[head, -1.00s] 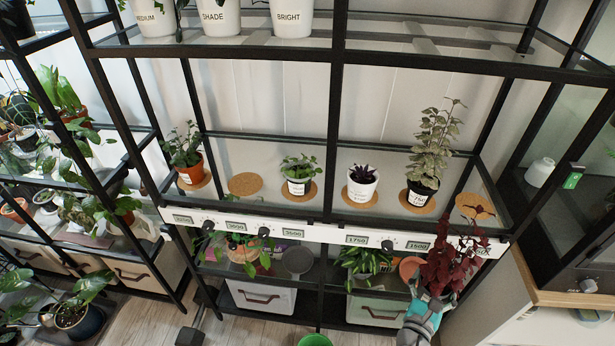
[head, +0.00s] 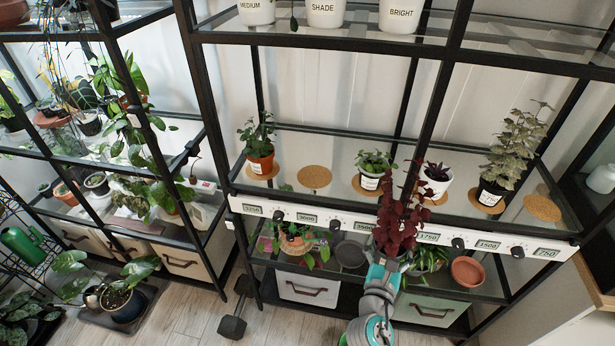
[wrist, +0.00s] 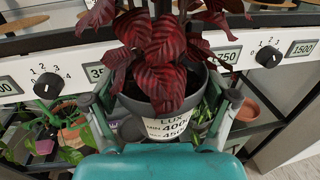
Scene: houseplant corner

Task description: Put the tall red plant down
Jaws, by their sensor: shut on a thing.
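The tall red plant (head: 398,222) has dark red leaves and a dark grey pot (wrist: 188,98) with a white LUX label, partly hidden. My gripper (wrist: 160,106) is shut on this pot, one finger on each side. The plant is upright, held in front of the shelf's dial strip between the 3500 and 1750 signs. In the head view its leaves partly cover the strip and shelf edge. Two bare cork mats show on the glass shelf: one (head: 314,177) left of the middle, one (head: 543,208) at the right end above the 750 sign.
Potted plants stand on the other mats: an orange pot (head: 260,163), a small white pot (head: 370,180), a white pot with purple leaves (head: 435,187) and a tall pale plant (head: 513,150). A black upright (head: 447,95) divides the shelf. Black dials stick out from the strip (head: 340,220).

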